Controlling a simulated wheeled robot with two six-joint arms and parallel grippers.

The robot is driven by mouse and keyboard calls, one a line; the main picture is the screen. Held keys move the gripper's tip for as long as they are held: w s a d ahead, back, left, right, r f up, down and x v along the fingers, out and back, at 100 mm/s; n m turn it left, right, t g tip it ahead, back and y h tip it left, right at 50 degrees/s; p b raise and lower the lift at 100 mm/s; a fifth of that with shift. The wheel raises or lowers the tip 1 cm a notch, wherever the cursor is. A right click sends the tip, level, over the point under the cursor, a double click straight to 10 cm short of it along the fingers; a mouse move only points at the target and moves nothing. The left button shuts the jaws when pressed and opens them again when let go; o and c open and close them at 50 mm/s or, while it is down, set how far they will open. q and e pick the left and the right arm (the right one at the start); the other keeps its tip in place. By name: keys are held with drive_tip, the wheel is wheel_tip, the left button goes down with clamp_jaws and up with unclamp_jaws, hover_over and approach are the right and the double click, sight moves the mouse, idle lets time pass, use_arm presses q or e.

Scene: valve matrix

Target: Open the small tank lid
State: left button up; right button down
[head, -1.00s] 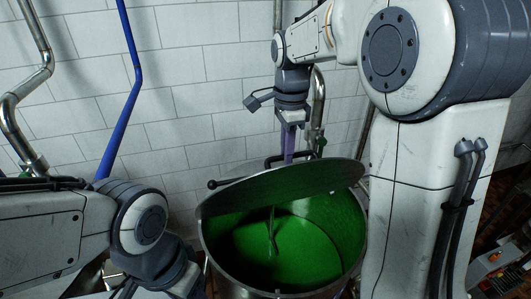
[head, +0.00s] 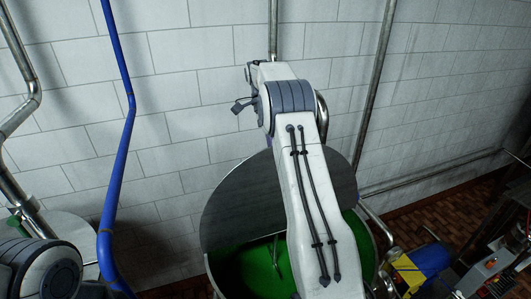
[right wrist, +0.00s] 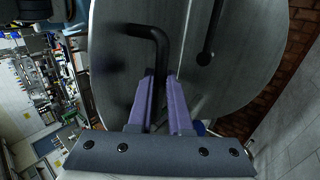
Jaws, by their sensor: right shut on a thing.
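The round metal lid (head: 232,208) is raised and tilted steeply over the tank. The tank (head: 386,238) is open below it, with green liquid (head: 262,272) inside. My right arm crosses in front of the lid and hides part of it and of the opening. In the right wrist view, the lid's underside or face (right wrist: 235,60) fills the middle. My right gripper (right wrist: 164,85) has its purple fingers shut on the black lid handle (right wrist: 159,50). In the head view that gripper is hidden behind the arm. My left arm shows at lower left, its gripper out of view.
A white tiled wall stands close behind the tank. A blue pipe (head: 124,150) and a metal pipe (head: 22,110) run down at the left. A metal pipe (head: 375,80) runs behind the lid. Yellow and blue equipment (head: 425,262) stands on the brick-red floor at right.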

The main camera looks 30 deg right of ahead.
drive_tip(key=shift+w+f, duration=0.1)
drive_tip(key=shift+f, duration=0.1)
drive_tip(key=c, duration=0.9)
unclamp_jaws()
drive_tip(key=shift+o, duration=0.3)
drive_tip(key=shift+w+f, duration=0.1)
drive_tip(key=shift+w, duration=0.1)
drive_tip(key=shift+s, duration=0.15)
drive_tip(key=shift+r, duration=0.2)
